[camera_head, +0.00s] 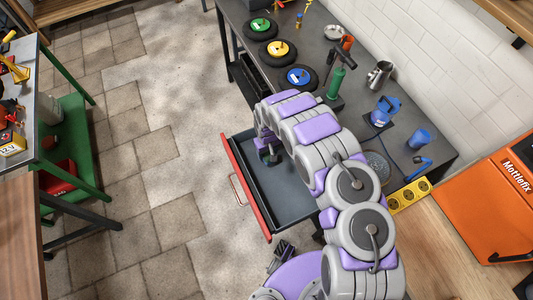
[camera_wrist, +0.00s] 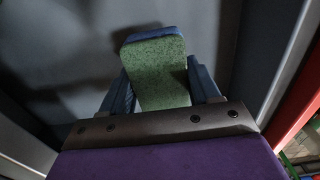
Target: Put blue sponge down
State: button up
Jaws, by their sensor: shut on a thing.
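The blue sponge (camera_wrist: 158,70) shows in the wrist view, with a speckled green face and a blue far edge. My gripper (camera_wrist: 160,80) is shut on it, one blue-grey finger on each side. Grey drawer surfaces surround the sponge; I cannot tell whether it touches the drawer floor. In the head view my gripper (camera_head: 270,156) points down over the open drawer (camera_head: 285,207), which has a red front. The sponge is too small and hidden to make out clearly there.
The dark workbench (camera_head: 352,112) above the drawer holds round discs (camera_head: 281,50), a green bottle (camera_head: 337,80) and blue items (camera_head: 384,110). An orange Mottlefix case (camera_head: 490,205) is at right. A green-framed cart (camera_head: 68,140) stands at left. The tiled floor between is clear.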

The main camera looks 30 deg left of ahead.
aim_at(267, 153)
jog(key=shift+w+a+f, duration=0.1)
jog(key=shift+w+a, duration=0.45)
jog(key=shift+w, duration=0.1)
notch_tip(267, 153, down, 4)
jog(key=shift+s+r+b, duration=0.1)
jog(key=shift+r+b, duration=0.15)
jog(key=shift+b, duration=0.25)
jog(key=shift+r, duration=0.1)
jog(key=o, duration=1)
notch_tip(267, 153, up, 12)
jog(key=shift+p, duration=1.05)
